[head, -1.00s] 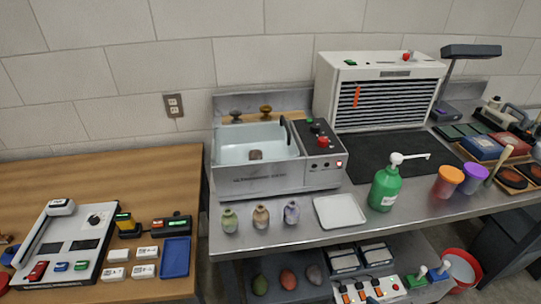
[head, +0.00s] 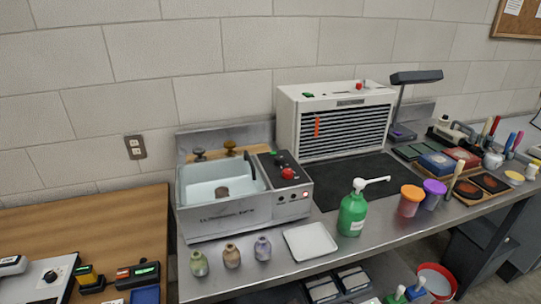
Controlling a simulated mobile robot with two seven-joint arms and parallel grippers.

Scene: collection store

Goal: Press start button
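A metal ultrasonic bath (head: 240,211) stands on the steel bench, with liquid and a small brown object in its basin. Neither of my grippers is in view.
Three small vases, a white tray (head: 311,241) and a green pump bottle (head: 352,215) stand along the front of the steel bench (head: 255,275). Orange and purple jars are farther right. A wooden table (head: 110,227) with devices is at left. A dark mat (head: 350,180) is clear.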

